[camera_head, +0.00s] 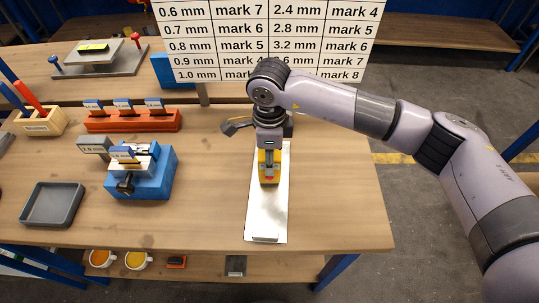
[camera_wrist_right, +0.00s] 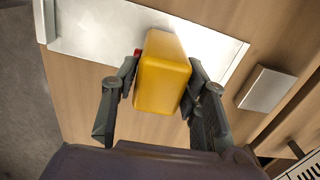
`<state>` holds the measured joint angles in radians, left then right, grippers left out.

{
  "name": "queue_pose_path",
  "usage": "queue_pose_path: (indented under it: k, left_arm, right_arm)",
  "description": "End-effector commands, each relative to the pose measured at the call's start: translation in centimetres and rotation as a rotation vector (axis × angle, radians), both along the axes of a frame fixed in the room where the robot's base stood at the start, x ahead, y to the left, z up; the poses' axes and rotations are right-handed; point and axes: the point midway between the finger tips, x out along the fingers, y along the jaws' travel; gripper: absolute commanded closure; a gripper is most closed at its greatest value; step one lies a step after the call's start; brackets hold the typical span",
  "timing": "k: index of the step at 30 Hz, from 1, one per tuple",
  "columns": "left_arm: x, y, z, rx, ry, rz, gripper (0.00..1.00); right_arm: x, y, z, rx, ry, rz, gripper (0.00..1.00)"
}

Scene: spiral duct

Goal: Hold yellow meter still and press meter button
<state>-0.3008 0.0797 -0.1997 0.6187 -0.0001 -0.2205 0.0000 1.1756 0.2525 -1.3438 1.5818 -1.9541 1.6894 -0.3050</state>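The yellow meter (camera_head: 268,171) stands on a shiny metal sheet (camera_head: 266,215) on the table, in the middle of the head view. In the right wrist view the meter (camera_wrist_right: 163,75) fills the space between my fingers. A small red part (camera_wrist_right: 137,53), perhaps the button, shows at its left side, partly hidden by a finger. My right gripper (camera_head: 269,155) comes down on the meter from above. In the wrist view my right gripper (camera_wrist_right: 163,80) has a finger against each side of the meter. My left gripper is in neither view.
A board with mark numbers (camera_head: 270,35) stands behind the arm. A blue fixture (camera_head: 142,175), a grey tray (camera_head: 52,204) and an orange rack (camera_head: 132,121) are on the left. A grey block (camera_wrist_right: 265,88) lies near the sheet. Table right of the sheet is clear.

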Motion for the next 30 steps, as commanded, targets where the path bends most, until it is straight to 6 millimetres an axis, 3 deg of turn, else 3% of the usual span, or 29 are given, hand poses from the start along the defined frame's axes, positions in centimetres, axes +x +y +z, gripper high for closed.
queue_pose_path:
  k: [17,30]
  left_arm:
    - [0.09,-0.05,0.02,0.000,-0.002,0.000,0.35]
    - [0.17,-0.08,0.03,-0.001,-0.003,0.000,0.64]
  right_arm:
    - [0.01,0.01,0.04,0.000,0.000,0.000,0.99]
    - [0.01,0.01,0.04,0.000,0.000,0.000,0.99]
